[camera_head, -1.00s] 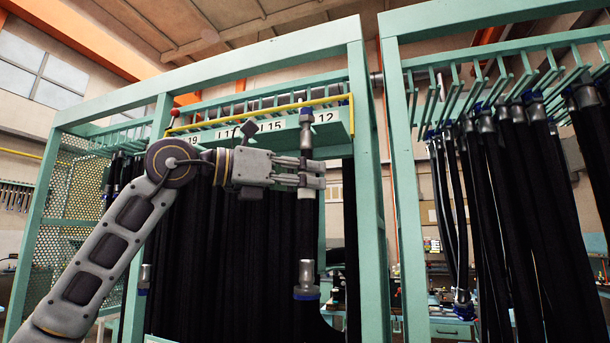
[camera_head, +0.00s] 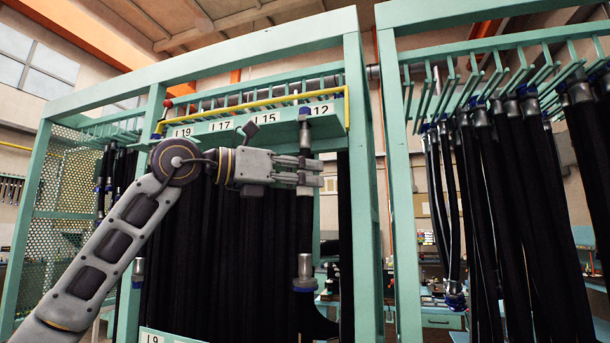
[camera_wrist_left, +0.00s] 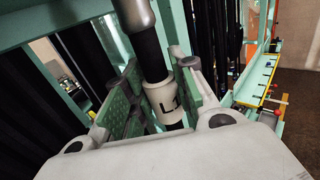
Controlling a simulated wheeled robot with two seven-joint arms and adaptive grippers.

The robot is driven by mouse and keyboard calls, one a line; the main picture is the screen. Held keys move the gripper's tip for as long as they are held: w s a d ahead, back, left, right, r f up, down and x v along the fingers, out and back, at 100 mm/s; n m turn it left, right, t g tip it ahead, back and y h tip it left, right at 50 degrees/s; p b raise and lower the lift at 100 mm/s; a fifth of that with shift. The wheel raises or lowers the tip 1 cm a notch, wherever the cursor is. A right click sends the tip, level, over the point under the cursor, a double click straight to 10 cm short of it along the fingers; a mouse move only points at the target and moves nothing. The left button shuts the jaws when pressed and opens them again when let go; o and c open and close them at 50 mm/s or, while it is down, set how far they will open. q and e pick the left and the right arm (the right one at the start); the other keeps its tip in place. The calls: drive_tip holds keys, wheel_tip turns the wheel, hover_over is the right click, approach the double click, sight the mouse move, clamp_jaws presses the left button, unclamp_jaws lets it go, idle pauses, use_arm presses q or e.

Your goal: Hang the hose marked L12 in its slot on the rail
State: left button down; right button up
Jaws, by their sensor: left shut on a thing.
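My left gripper (camera_head: 310,178) is shut on a black hose (camera_head: 304,222) just below its grey top fitting (camera_head: 304,135). The hose hangs upright, with another metal fitting and blue ring lower down. In the left wrist view, its white marker sleeve (camera_wrist_left: 166,99) sits between the green finger pads; only an "L" and part of a digit can be read. The top fitting is in front of the green rail (camera_head: 230,137), over the left part of the label ending in 12 (camera_head: 320,110). Whether it touches the slot cannot be told. My right gripper is not in view.
A yellow bar (camera_head: 240,108) runs above the labels L19, L17 and L15. Black hoses (camera_head: 220,250) hang close together behind my arm. A green post (camera_head: 362,180) stands just right of the hose. A second rack (camera_head: 480,45) with many hoses is at right.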

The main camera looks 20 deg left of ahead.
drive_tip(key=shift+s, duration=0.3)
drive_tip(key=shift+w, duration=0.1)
use_arm(q)
drive_tip(key=c, duration=1.2)
unclamp_jaws()
drive_tip(key=shift+o, duration=0.5)
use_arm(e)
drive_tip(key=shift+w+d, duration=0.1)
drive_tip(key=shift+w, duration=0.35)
use_arm(q)
drive_tip(key=shift+s+a, duration=0.15)
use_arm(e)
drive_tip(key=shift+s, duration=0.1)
use_arm(q)
drive_tip(key=shift+s+a, duration=0.35)
drive_tip(key=shift+a, duration=0.05)
drive_tip(key=v, duration=1)
drive_tip(key=shift+s+a, duration=0.25)
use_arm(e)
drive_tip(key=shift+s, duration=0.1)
